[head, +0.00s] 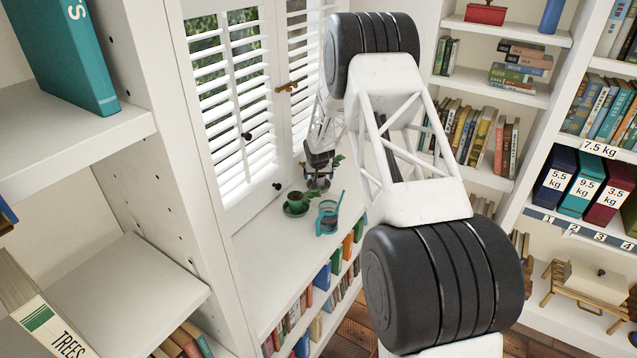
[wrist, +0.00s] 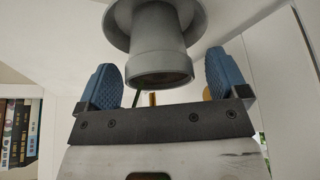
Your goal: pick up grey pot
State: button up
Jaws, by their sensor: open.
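The grey pot (wrist: 163,45) shows in the wrist view with a wide grey saucer-like disc (wrist: 125,32) at its base; both appear upside down there. My gripper (wrist: 159,68) is open, with one blue finger on each side of the pot and a visible gap on both sides. In the head view my gripper (head: 318,168) is low over the far part of the white window ledge. It hides most of the pot there; only green leaves show around it. I cannot tell how deep the fingers reach along the pot.
On the ledge (head: 262,262), nearer than my gripper, stand a green cup on a saucer (head: 296,205) and a teal glass (head: 327,217) with a stick in it. White shutters (head: 228,95) rise on the left. Bookshelves (head: 540,95) stand on the right. The near ledge is clear.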

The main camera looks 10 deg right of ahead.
jog(key=shift+w+f, duration=0.15)
jog(key=shift+f, duration=0.15)
dwell(0.4)
jog(key=c, duration=1.2)
jog(key=shift+c, duration=0.2)
jog(key=shift+r, duration=0.1)
notch_tip(320, 180, up, 10)
jog(key=shift+r, duration=0.1)
dwell(0.4)
jog(key=shift+r, duration=1.3)
